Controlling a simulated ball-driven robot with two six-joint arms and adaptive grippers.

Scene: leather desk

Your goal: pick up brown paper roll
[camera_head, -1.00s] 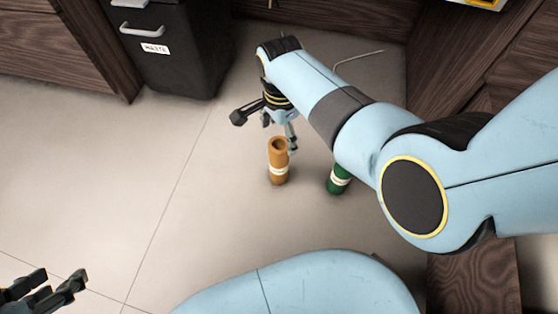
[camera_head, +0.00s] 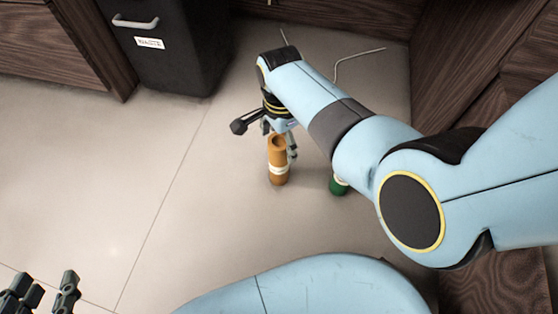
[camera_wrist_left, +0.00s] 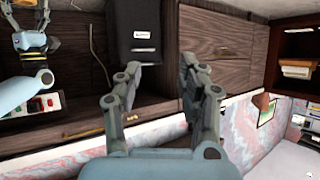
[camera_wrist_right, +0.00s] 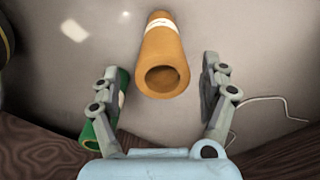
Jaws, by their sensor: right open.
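My left gripper (camera_wrist_left: 162,75) is open and empty, well away at the lower left of the head view (camera_head: 42,290).
A green roll (camera_head: 338,186) stands to the right of the brown one, partly hidden by my right arm; it also shows in the right wrist view (camera_wrist_right: 100,130). A black waste bin (camera_head: 170,50) stands at the back. A thin bent wire (camera_head: 350,60) lies behind. The left floor is clear.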

